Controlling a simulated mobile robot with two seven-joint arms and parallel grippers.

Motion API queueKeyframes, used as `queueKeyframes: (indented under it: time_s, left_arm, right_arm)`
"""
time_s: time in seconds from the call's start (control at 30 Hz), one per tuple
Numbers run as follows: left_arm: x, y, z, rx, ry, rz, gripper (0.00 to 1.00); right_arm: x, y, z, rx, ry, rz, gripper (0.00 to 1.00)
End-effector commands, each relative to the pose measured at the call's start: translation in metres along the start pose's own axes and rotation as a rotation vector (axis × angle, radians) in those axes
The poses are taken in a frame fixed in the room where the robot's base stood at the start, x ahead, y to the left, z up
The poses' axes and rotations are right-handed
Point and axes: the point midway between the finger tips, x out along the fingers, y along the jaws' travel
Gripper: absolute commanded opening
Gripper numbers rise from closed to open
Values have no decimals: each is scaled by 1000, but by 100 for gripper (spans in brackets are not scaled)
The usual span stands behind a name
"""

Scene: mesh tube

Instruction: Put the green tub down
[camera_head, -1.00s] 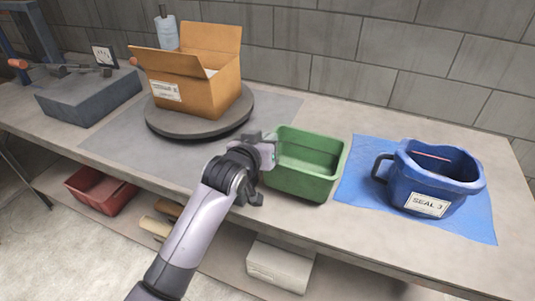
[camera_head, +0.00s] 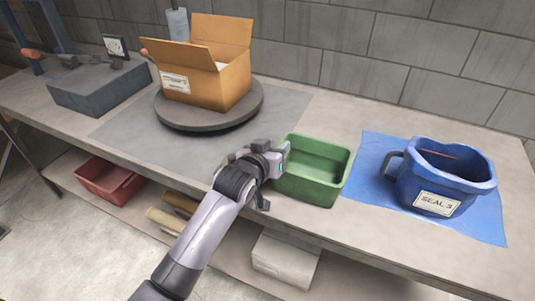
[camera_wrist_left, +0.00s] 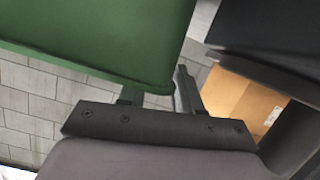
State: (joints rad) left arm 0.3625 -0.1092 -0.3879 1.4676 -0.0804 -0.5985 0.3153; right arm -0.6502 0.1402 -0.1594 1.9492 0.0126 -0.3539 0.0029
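The green tub (camera_head: 322,190) is upright at the table's front edge, between the turntable and the blue mat. I cannot tell whether its base touches the table. My left gripper (camera_head: 276,172) is at the tub's left side and looks shut on its wall. In the left wrist view the green tub (camera_wrist_left: 100,35) fills the upper left and partly hides the fingers of the left gripper (camera_wrist_left: 158,92). My right gripper is not in view.
A blue tub (camera_head: 470,190) labelled SEAL 3 stands on the blue mat (camera_head: 372,155) at the right. An open cardboard box (camera_head: 235,85) sits on a round turntable (camera_head: 180,118). A grey block (camera_head: 100,90) is farther left. A red bin (camera_head: 105,180) is on the shelf below.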

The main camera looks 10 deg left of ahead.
Motion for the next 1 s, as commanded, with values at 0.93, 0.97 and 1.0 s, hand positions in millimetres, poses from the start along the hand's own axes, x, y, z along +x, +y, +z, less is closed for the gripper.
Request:
queueKeyframes:
  time_s: [0.93, 0.97, 1.0]
  left_arm:
    - [-112, 0, 0, 1, 0, 0, 34]
    - [-114, 0, 0, 1, 0, 0, 34]
    - [-115, 0, 0, 1, -1, 0, 34]
  right_arm:
    - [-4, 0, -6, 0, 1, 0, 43]
    - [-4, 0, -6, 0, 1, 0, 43]
    - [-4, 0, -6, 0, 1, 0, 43]
